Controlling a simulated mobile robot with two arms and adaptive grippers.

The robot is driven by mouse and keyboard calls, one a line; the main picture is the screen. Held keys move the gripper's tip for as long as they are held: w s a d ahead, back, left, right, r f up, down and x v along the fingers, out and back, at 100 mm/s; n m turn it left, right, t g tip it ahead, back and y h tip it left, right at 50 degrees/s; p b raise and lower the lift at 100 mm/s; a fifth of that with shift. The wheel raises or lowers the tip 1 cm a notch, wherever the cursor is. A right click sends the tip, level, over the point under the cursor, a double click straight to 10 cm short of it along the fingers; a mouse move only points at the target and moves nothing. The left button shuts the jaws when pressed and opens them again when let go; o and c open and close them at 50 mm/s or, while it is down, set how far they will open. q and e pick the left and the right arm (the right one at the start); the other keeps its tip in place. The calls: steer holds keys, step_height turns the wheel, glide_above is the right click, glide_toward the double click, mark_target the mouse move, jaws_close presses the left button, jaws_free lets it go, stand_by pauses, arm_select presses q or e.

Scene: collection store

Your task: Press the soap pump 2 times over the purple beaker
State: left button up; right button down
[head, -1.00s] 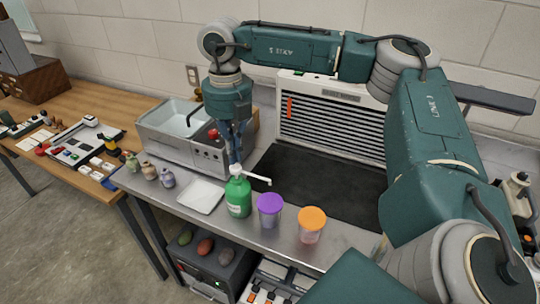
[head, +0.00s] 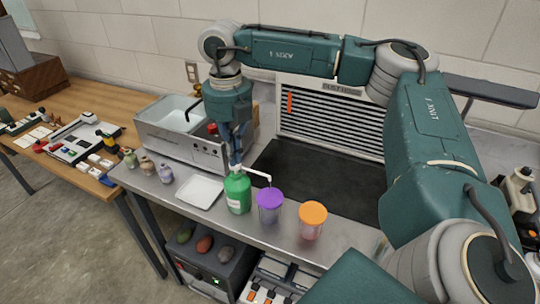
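The green soap pump bottle (head: 238,194) stands upright on the metal bench. Its white spout points right, with its tip over the purple beaker (head: 269,206), which stands just right of the bottle. The beaker's top shows purple and its lower wall is clear. My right gripper (head: 235,159) points down directly above the bottle, its fingertips close together at the white pump head. It appears shut, and the fingertips seem to touch the pump head. My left gripper is not in view.
An orange-topped beaker (head: 312,220) stands right of the purple one. A white tray (head: 200,192) lies left of the bottle, with several small vases (head: 147,166) beyond it. A sink unit (head: 180,135) and a dark mat (head: 330,185) are behind.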

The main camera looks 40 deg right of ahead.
steer(key=shift+s+f, duration=0.1)
steer(key=shift+f, duration=0.35)
steer(key=shift+r+p, duration=0.8)
steer(key=shift+r, duration=0.85)
steer(key=shift+f, duration=0.15)
